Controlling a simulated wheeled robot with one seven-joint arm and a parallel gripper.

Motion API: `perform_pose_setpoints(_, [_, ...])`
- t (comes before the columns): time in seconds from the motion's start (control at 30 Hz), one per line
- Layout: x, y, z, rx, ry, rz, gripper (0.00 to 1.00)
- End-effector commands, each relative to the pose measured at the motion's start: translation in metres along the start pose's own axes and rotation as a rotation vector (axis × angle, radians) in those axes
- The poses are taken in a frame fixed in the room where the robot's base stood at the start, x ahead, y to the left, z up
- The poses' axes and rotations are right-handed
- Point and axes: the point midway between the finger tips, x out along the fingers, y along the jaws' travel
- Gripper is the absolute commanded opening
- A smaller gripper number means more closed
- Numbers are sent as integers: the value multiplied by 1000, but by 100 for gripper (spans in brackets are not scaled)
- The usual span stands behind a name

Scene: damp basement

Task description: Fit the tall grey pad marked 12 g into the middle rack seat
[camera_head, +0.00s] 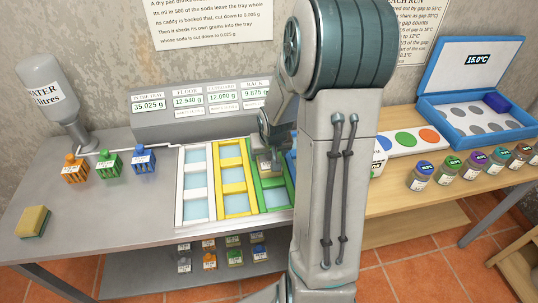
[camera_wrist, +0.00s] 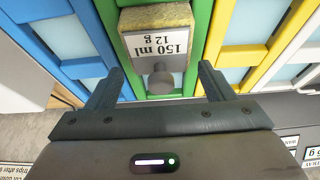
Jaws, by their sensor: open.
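The pad marked 150 ml 12 g (camera_wrist: 157,17) has a tan-grey top, a pale label and a round grey knob (camera_wrist: 161,82). It is at the green rack (camera_head: 274,199), and the label reads upside down in the wrist view. In the head view the pad (camera_head: 266,165) is partly hidden by my arm, and I cannot tell how deep it sits. My gripper (camera_wrist: 161,70) is open, its fingers on either side of the knob with gaps to both. Its fingertips are mostly hidden in the head view.
A yellow rack (camera_head: 233,189) and a white rack (camera_head: 194,194) stand left of the green one, a blue rack (camera_head: 291,165) right. Jars and a blue case (camera_head: 476,90) are on the right table.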

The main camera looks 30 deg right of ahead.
Motion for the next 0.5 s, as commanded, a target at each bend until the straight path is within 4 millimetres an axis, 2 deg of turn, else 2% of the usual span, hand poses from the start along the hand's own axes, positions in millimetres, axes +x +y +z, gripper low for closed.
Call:
perform_pose_setpoints(0.03, [-12,1,-1,2,5,2,76])
perform_pose_setpoints(0.2, [-46,1,-2,2,6,2,76])
perform_pose_setpoints(0.5, [-86,0,0,-1,2,2,76])
